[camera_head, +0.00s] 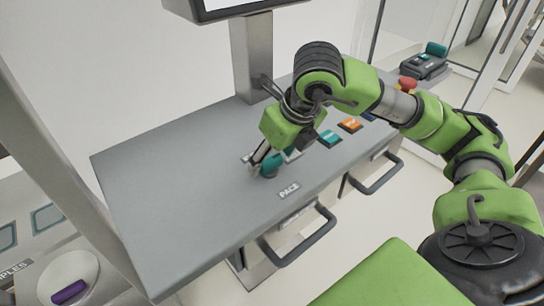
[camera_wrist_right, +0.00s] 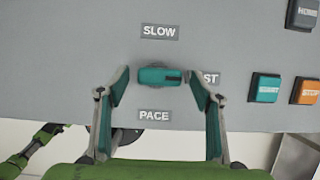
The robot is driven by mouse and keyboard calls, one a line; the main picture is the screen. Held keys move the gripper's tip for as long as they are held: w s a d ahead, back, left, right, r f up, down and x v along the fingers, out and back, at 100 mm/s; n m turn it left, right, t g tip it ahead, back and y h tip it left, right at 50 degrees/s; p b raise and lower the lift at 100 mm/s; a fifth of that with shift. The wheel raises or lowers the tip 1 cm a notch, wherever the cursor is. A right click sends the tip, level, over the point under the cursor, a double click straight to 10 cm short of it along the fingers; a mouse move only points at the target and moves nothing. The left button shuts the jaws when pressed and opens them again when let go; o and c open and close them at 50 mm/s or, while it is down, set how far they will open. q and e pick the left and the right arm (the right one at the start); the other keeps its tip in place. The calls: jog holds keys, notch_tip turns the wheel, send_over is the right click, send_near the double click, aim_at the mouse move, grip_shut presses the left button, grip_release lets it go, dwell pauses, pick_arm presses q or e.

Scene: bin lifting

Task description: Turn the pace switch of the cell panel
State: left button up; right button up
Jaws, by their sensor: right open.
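The pace switch is a teal knob (camera_wrist_right: 160,76) with a dark mark at its right end, lying crosswise in the right wrist view. In the head view the knob (camera_head: 270,165) shows partly behind my right gripper. The label SLOW (camera_wrist_right: 160,32) is above it, PACE (camera_wrist_right: 154,116) below it, and a label ending in "ST" (camera_wrist_right: 211,78) is to its right, partly covered by a finger. My right gripper (camera_wrist_right: 158,84) is open, with its teal-padded fingers on either side of the knob; I cannot tell whether they touch it.
On the grey panel (camera_head: 150,190), a teal START button (camera_wrist_right: 265,88) and an orange STOP button (camera_wrist_right: 305,91) are to the right of the knob. A dark HOME button (camera_wrist_right: 303,14) is above them. A red button (camera_head: 407,84) and drawer handles (camera_head: 300,240) are near the edge.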

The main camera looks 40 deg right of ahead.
jog(key=shift+w+f, duration=0.15)
jog(key=shift+f, duration=0.25)
jog(key=c, duration=1.1)
